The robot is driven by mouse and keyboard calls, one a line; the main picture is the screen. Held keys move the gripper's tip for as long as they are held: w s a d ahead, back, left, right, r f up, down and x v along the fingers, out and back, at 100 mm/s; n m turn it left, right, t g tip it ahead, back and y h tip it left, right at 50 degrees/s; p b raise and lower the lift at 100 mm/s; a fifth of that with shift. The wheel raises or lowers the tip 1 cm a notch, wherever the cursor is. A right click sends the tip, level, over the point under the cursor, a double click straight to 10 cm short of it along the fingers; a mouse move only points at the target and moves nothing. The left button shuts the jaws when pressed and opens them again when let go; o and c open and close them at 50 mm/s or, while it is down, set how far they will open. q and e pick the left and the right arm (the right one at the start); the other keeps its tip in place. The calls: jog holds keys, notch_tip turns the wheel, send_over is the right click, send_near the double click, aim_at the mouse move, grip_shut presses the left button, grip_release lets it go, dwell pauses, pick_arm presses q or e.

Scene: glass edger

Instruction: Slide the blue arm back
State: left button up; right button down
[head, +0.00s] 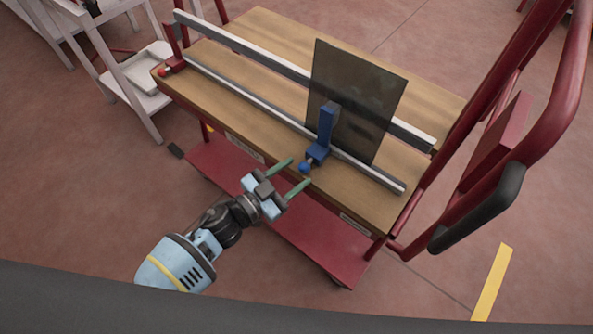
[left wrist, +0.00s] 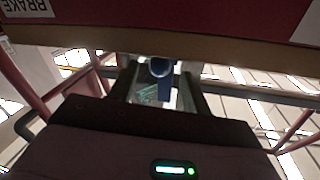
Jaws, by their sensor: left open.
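The blue arm (head: 325,127) stands upright on the lower rail, in front of a dark glass pane (head: 360,85). Its foot ends in a round blue knob (head: 304,167) at the table's front edge. My left gripper (head: 299,171) is open, with its two green fingers pointing at the knob from the front. In the left wrist view the knob (left wrist: 160,67) shows between the two dark fingers (left wrist: 158,82), and I cannot tell whether they touch it. My right gripper is not in view.
The wooden tabletop (head: 240,85) carries two long metal rails (head: 255,104) with a red end bracket and red ball (head: 161,72) at the left. The rail is clear left of the blue arm. A red frame with a black grip (head: 478,210) rises at the right. A red lower shelf (head: 320,245) lies below.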

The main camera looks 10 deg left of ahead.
pick_arm(q)
jog(key=shift+w+d, duration=0.5)
jog(key=shift+w, duration=0.05)
grip_shut()
